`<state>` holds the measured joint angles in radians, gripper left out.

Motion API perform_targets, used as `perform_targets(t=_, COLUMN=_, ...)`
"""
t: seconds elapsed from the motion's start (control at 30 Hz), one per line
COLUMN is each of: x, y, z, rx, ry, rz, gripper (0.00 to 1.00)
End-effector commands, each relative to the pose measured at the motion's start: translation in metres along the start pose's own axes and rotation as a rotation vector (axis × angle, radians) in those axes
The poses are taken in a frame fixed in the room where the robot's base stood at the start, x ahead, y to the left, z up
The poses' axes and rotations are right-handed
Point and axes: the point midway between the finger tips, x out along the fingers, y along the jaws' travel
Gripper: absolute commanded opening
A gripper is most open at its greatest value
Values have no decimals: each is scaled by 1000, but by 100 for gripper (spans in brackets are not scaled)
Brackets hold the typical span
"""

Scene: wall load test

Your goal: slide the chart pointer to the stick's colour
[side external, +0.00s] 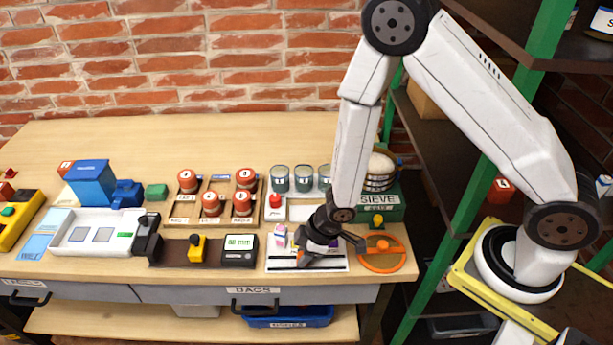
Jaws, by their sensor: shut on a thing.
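The colour chart (279,261) is a white card with coloured stripes, yellow and purple among them, lying at the front edge of the bench. My gripper (302,258) is low over the chart, pointing down and left. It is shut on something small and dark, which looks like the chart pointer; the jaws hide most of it. The stripe under the pointer cannot be made out. A small white and pink bottle (281,236) stands at the chart's back left. I cannot make out a test stick in this view.
An orange ring (382,268) lies right of the chart. A black meter (239,251) with a green display stands to the left. Behind are a red-capped bottle (274,207), grey-green cups (279,178) and a green sieve stand (391,212). The back of the bench is clear.

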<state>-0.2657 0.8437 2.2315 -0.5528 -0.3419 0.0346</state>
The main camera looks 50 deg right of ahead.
Motion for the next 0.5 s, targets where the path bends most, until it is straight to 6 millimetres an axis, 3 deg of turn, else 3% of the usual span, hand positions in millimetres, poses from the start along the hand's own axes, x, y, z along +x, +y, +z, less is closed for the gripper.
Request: perform_targets(t=0.5, x=-5, y=1, z=12, rx=2, ry=1, rz=2, gripper=0)
